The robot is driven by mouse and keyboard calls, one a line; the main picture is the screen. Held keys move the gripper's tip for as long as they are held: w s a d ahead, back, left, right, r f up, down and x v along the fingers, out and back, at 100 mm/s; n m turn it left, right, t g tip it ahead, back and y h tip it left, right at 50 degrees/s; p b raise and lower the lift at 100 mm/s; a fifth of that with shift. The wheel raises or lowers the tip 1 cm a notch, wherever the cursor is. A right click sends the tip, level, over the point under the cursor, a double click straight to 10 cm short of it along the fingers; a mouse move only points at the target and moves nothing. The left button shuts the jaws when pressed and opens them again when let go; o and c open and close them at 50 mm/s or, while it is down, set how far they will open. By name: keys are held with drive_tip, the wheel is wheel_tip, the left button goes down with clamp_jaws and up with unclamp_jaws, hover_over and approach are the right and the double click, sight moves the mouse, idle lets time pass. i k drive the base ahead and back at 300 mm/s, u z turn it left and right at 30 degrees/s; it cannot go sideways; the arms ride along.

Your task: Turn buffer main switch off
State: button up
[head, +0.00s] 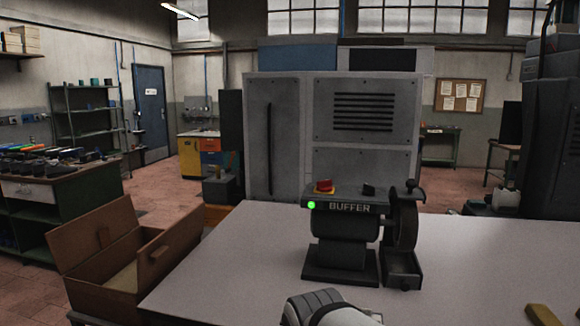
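The buffer (345,235) is a dark bench machine on the pale table, near the middle of the head view. Its top panel reads "BUFFER". A red button (324,186) on a yellow base is at the panel's left, and a small black switch (369,189) is at its right. A green lamp (311,205) glows at the panel's left front corner. I cannot tell the switch's position. A rounded white and dark part of my arm shows at the bottom edge, in front of the buffer and apart from it. My gripper is not visible.
The buffer's wheel (404,222) stands at its right, above a small dark tray (403,272). An open brown box (125,255) is left of the table (235,260). A tan block (543,315) lies at the front right. A large grey cabinet (285,135) stands behind.

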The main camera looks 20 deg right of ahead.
sight(325, 186)
drive_tip(key=z, duration=0.25)
drive_tip(key=i, duration=0.65)
drive_tip(key=z, duration=0.3)
drive_tip(key=k, duration=0.9)
drive_tip(key=z, duration=0.15)
drive_tip(key=i, duration=0.9)
drive_tip(key=u, duration=0.05)
